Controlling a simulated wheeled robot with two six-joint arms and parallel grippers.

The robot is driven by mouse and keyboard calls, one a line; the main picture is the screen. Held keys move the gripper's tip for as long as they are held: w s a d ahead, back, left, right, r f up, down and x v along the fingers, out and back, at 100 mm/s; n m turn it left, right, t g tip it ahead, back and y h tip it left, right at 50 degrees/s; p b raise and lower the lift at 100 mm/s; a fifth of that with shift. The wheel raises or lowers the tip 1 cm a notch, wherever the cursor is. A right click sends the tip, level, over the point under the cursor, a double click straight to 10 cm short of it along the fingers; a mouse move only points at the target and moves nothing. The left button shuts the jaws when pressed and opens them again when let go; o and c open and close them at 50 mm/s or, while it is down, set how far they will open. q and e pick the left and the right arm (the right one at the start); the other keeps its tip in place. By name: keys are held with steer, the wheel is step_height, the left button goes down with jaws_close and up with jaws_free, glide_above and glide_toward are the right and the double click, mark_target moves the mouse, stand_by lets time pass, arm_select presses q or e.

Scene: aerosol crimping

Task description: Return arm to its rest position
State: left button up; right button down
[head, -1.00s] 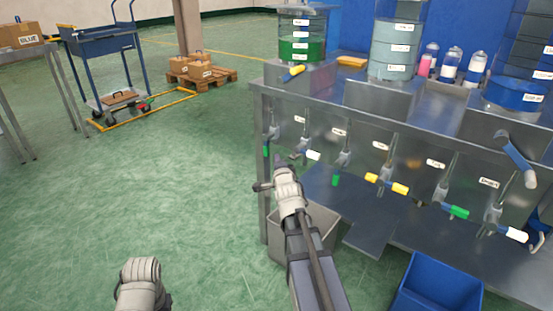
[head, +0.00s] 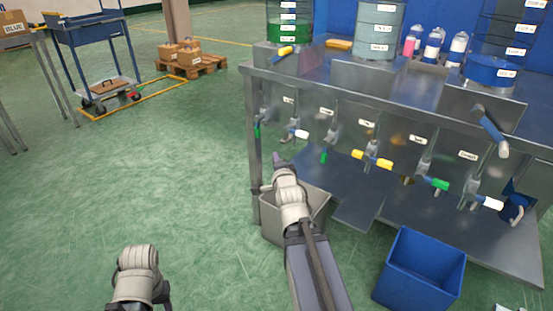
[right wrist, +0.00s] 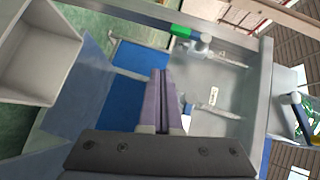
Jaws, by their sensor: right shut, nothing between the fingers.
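My right arm reaches up from the bottom centre of the head view. Its gripper (head: 279,163) is in front of the left end of the metal bench, above a grey bin. In the right wrist view the two purple fingers (right wrist: 160,100) lie side by side, shut and empty, with a bench panel and valves beyond them. Part of my left arm (head: 136,275) shows at the bottom left of the head view; its gripper does not show.
The metal bench (head: 300,78) carries several valves with coloured handles, tanks and bottles. A grey bin (head: 318,212) and a blue bin (head: 423,268) stand on the floor by it. A blue cart (head: 85,38) stands at the upper left.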

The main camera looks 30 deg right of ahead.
stand_by(0.3)
steer(key=s+a+f+n+g+y+p, duration=0.1)
steer(key=a+f+n+g+y+p, duration=0.3)
steer(key=a, duration=0.5)
steer(key=s+a+f+n+g+y+p, duration=0.1)
steer(key=a+f+n+g+p, duration=0.1)
steer(key=a+n, duration=0.6)
steer(key=s+a+n+g+p, duration=0.6)
steer(key=s+a+n+g, duration=0.45)
steer(key=s+a, duration=0.65)
step_height(320, 180, up, 38)
steer(key=s+n+t+p, duration=0.1)
steer(key=p, duration=3.6)
steer(key=shift+a+f+n+p, duration=0.2)
steer(key=shift+n+p, duration=0.15)
steer(key=shift+t, duration=0.25)
